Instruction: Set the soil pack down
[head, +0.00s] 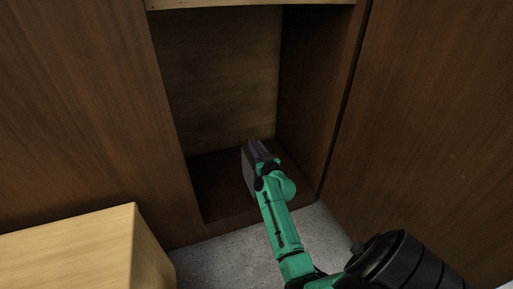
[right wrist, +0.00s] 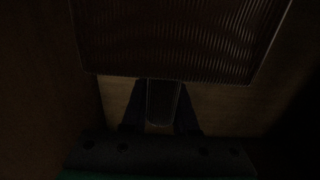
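My right gripper (head: 262,150) reaches down into a brown wooden compartment, close above its floor. A flat grey slab (head: 247,172), apparently the soil pack, stands upright at the gripper's left side and is partly hidden by it. In the very dark right wrist view, a narrow dark piece (right wrist: 162,103) fills the gap between my fingers, which look shut on it. I cannot tell whether the pack's lower edge touches the floor. My left gripper is not in view.
The compartment floor (head: 215,185) has bare room left of the gripper. Its right wall (head: 318,100) is close to my arm. A front ledge (head: 235,226) borders it. A pale wooden block (head: 85,250) stands at the lower left. A dark ribbed surface (right wrist: 180,35) fills the upper wrist view.

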